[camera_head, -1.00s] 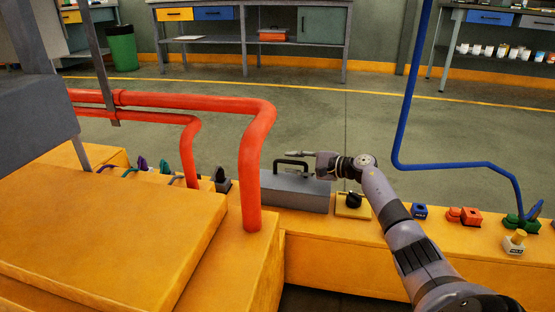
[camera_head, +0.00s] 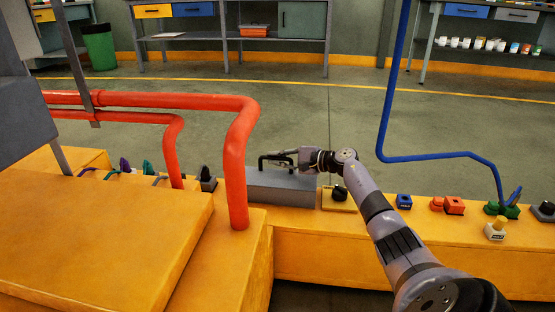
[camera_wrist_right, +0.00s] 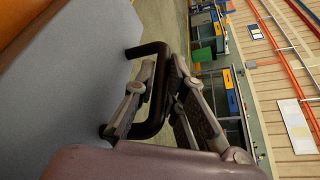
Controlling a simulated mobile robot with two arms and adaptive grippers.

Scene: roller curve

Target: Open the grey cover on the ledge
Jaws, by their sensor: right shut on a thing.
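The grey cover (camera_head: 285,188) is a box-like block on the yellow ledge (camera_head: 330,222), right of the thick red pipe. Its top shows at the left of the right wrist view (camera_wrist_right: 75,75). A black bar handle (camera_wrist_right: 152,115) stands on it; in the head view the handle (camera_head: 262,161) is partly behind my gripper. My right gripper (camera_head: 284,160) is at the handle, and in the wrist view its fingers (camera_wrist_right: 158,98) lie on both sides of the bar, shut on it. The cover looks seated on the ledge. My left gripper is not in view.
Red pipes (camera_head: 237,165) rise from the ledge just left of the cover. A black knob on a yellow base (camera_head: 338,196), a blue part (camera_head: 404,201) and red parts (camera_head: 453,205) sit to the right. A blue pipe (camera_head: 390,100) comes down further right. Open floor lies behind.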

